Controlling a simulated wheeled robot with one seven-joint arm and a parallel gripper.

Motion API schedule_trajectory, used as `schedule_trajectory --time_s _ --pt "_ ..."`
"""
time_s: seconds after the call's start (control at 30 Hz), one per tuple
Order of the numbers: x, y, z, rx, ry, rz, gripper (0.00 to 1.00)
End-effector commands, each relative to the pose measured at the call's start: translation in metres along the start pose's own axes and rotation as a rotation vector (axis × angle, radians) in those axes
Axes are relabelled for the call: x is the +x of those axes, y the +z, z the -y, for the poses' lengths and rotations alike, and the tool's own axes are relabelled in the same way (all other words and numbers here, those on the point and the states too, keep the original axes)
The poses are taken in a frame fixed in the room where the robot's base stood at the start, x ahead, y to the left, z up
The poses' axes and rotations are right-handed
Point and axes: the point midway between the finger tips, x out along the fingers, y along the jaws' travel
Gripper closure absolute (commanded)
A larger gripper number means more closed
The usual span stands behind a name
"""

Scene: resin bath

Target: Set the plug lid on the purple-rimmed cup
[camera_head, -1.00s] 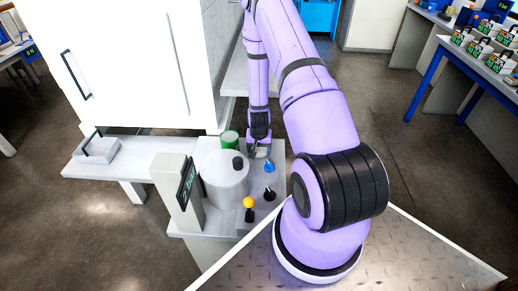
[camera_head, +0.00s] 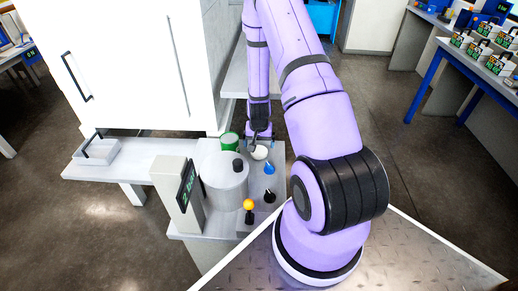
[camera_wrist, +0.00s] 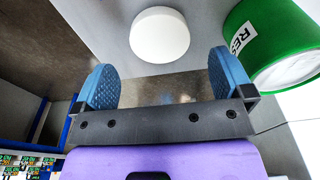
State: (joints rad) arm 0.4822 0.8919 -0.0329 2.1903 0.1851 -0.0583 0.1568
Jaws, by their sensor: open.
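A plain white round piece (camera_head: 260,152) stands at the far end of the grey bench, just in front of my gripper (camera_head: 260,137). In the wrist view the white piece (camera_wrist: 160,35) shows a smooth round face and a short side wall. I cannot tell whether it is the plug lid, or the lid seated on a cup. No purple rim shows in any view. My gripper (camera_wrist: 160,78) is open, its two blue pads wide apart and nothing between them. The white piece lies beyond the fingertips, apart from them.
A green container (camera_head: 229,141) with a white label stands close beside the white piece, also near the right finger in the wrist view (camera_wrist: 275,45). A grey cylinder (camera_head: 224,184), a display box (camera_head: 176,190) and blue (camera_head: 269,168), black (camera_head: 270,196) and orange (camera_head: 249,204) knobs crowd the bench.

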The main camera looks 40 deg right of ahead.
Motion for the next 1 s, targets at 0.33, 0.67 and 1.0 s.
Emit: schedule_trajectory --time_s 0.33,0.67,1.0 --pt "-0.054 0.0 0.0 0.0 0.0 -0.002 0.01" --pt "-0.079 -0.001 0.004 -0.01 -0.006 -0.005 0.01" --pt "-0.171 0.003 0.042 -0.123 -0.065 -0.044 0.01"
